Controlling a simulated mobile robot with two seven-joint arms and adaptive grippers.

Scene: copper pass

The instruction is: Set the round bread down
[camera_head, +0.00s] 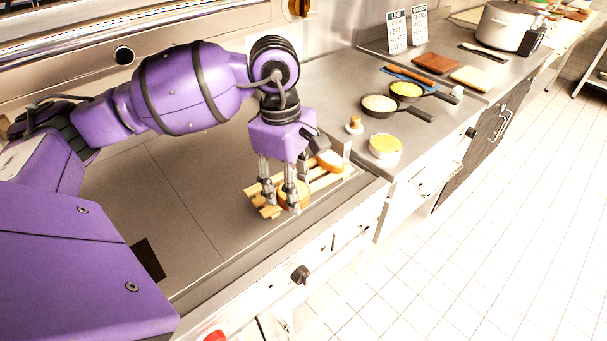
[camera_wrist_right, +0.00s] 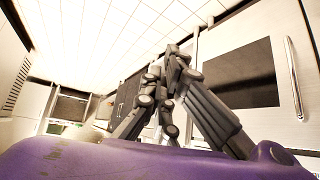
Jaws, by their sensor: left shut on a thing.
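The round bread (camera_head: 293,197) is a golden-brown round piece between the fingers of my left gripper (camera_head: 280,200). The gripper points down and is shut on it, and its fingers hide part of the bread. The bread is low over the slatted wooden rack (camera_head: 265,210), at its near side. I cannot tell whether it touches the slats. A second piece of bread (camera_head: 331,161) lies at the rack's far right end. In the right wrist view my right gripper (camera_wrist_right: 176,62) has its fingertips together, with nothing seen between them.
The rack lies on a steel counter (camera_head: 185,185) near its front edge. To the right are a small shaker-like item (camera_head: 354,125), a yellow-topped round tub (camera_head: 385,146) and two pans (camera_head: 382,104) (camera_head: 407,90). Bare steel lies left of the rack.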

